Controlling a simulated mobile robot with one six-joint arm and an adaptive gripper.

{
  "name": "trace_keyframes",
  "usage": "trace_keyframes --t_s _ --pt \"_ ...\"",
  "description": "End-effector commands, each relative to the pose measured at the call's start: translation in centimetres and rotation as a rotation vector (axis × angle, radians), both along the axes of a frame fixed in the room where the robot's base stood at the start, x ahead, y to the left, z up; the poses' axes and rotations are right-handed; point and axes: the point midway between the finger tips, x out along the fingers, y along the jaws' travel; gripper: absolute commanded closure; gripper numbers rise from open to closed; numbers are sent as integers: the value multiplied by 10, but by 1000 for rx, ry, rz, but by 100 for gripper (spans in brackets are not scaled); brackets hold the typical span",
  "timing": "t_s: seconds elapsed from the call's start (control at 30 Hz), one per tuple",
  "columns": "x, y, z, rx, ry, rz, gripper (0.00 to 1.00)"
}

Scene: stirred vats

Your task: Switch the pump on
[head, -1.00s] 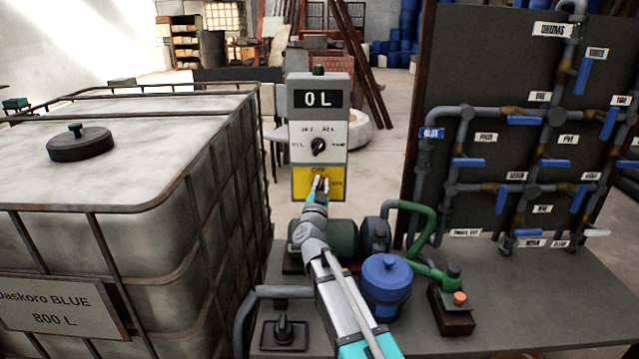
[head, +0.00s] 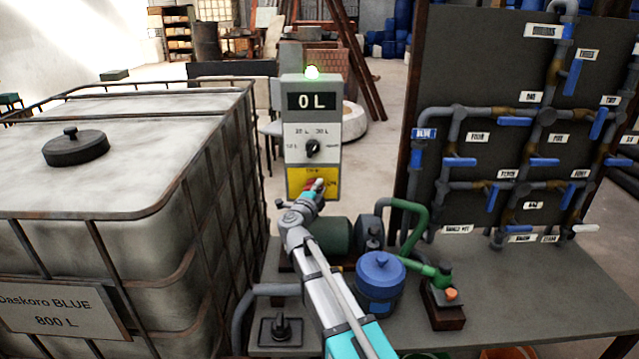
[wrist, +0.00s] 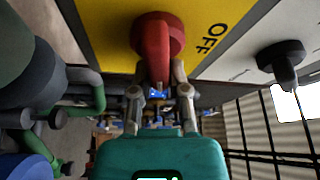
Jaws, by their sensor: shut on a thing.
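The pump control box (head: 313,140) stands behind the bench edge, with a display reading 0 L and a yellow panel (head: 322,193) at its bottom. A red rotary switch (wrist: 152,36) sits on that yellow panel; in the head view my fingers partly cover it. My gripper (head: 317,188) is shut on the red switch, its two fingers on either side of the handle in the wrist view. The word OFF (wrist: 212,38) is printed right of the switch there, and the handle points away from it. The lamp (head: 312,72) on top of the box glows green.
A black selector knob (head: 313,148) sits above the yellow panel. The caged Daskoro BLUE tank (head: 120,200) stands left. The green pump (head: 338,235), a blue canister (head: 381,280) and green piping lie beside my arm. A valve board (head: 480,80) stands right.

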Motion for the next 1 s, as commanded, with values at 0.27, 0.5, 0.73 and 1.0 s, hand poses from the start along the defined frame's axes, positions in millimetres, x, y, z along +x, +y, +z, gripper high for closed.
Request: trace_keyframes --t_s 0.27,0.5,0.73,1.0 --pt "6 7 0 185 -1 18 100" --pt "7 8 -2 259 -3 18 100" --pt "7 8 -2 272 -3 18 100" --pt "8 8 -2 269 -4 18 69"
